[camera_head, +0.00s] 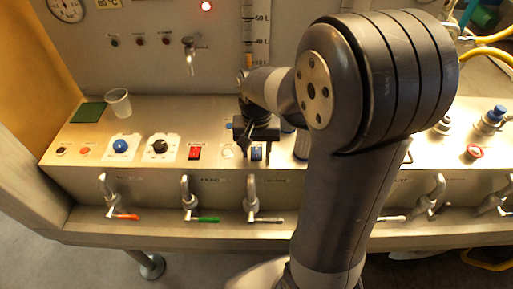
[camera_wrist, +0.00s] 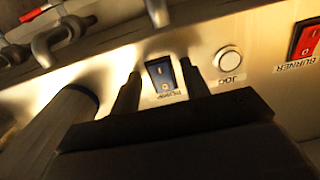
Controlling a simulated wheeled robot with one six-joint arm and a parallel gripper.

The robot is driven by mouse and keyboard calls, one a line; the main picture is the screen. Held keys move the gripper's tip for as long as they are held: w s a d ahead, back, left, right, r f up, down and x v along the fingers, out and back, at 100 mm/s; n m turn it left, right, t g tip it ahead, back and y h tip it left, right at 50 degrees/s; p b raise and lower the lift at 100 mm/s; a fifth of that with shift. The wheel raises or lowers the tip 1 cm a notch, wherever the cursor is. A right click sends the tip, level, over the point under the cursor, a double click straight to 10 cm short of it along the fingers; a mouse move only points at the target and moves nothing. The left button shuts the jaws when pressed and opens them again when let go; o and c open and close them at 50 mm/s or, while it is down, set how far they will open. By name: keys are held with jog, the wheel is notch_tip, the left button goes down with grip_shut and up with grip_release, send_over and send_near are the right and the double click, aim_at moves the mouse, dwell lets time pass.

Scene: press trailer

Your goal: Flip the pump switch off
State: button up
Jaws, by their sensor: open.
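The pump switch (camera_wrist: 158,73) is a dark blue rocker in a black frame, marked I and O, with an upside-down PUMP label beside it in the wrist view. In the head view the pump switch (camera_head: 257,154) is on the sloped metal panel, partly hidden by my gripper (camera_head: 257,151). My gripper (camera_wrist: 161,70) is open and empty, its two dark fingers on either side of the switch. I cannot tell whether the fingertips touch the panel. Which way the rocker is tilted is not clear.
A round white JOG button (camera_wrist: 228,60) and the red BURNER switch (camera_wrist: 306,41) sit beside the pump switch. The panel also has a blue knob (camera_head: 120,147), a black knob (camera_head: 160,147) and a clear cup (camera_head: 119,103). Several taps (camera_head: 187,195) line the front edge.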

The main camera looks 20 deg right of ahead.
grip_shut()
jog(key=p, duration=0.1)
jog(key=g+p, duration=0.1)
jog(key=shift+w+r+p, duration=0.2)
jog(key=shift+r+p, duration=0.1)
jog(key=shift+p, duration=0.1)
jog(key=shift+w+d+f+g+y+p, duration=0.15)
jog(key=shift+g+y+p, duration=0.25)
jog(key=shift+g+p, duration=0.5)
grip_release()
